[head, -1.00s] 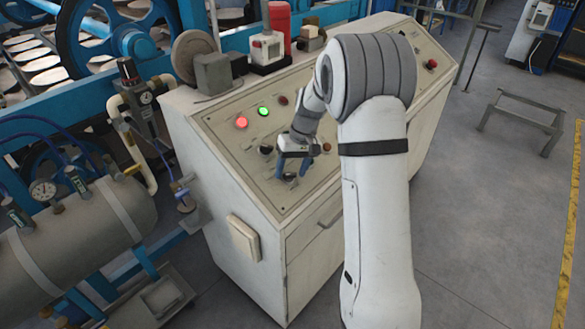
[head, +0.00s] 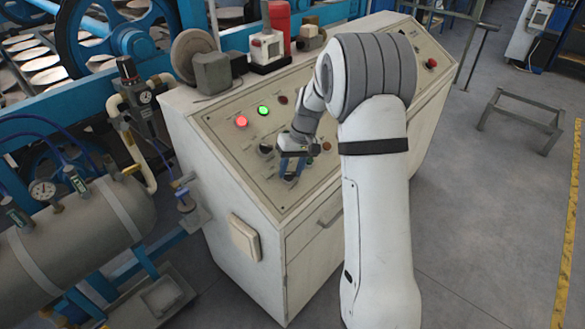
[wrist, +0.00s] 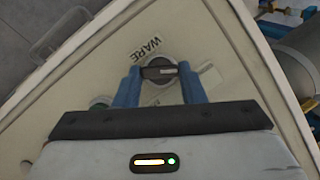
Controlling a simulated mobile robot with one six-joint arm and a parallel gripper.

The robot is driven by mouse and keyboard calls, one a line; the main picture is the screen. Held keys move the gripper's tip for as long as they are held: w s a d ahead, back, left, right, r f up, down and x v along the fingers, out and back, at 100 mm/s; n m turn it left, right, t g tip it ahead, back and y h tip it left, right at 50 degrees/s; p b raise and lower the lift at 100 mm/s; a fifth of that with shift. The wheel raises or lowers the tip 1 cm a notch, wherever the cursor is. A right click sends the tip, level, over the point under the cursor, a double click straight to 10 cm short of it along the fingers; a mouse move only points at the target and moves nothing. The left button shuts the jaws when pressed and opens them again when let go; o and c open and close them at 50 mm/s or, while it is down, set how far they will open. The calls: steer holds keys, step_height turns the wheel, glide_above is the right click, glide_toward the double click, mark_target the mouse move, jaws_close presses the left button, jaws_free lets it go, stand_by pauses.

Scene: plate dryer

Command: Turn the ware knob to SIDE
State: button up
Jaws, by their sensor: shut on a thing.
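The ware knob (wrist: 159,72) is black with a bar-shaped grip and sits on the sloping panel under the printed word WARE. In the wrist view its bar lies crosswise between the two blue fingers of my gripper (wrist: 160,88), which is shut on it. A pale mark shows on the bar. A small pale label (wrist: 209,75) lies right of the knob, partly behind a finger; I cannot read it. In the head view my gripper (head: 291,167) is down at the panel and hides the knob.
The cream control cabinet (head: 290,236) carries a red lamp (head: 241,121), a green lamp (head: 263,110) and another black knob (head: 265,149) close left of my gripper. Blocks and a red cylinder (head: 277,20) stand along its top. Open floor lies to the right.

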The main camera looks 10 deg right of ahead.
steer(key=m, duration=0.1)
steer(key=m+y, duration=0.1)
steer(key=m+y+b, duration=0.1)
steer(key=m, duration=0.1)
steer(key=shift+d+f, duration=0.15)
steer(key=shift+d, duration=0.1)
steer(key=shift+m+t+y+b, duration=0.3)
steer(key=shift+m+y, duration=0.3)
steer(key=shift+m, duration=0.9)
steer(key=o, duration=1)
steer(key=v, duration=0.8)
steer(key=shift+s+f+b, duration=0.1)
steer(key=shift+b, duration=0.3)
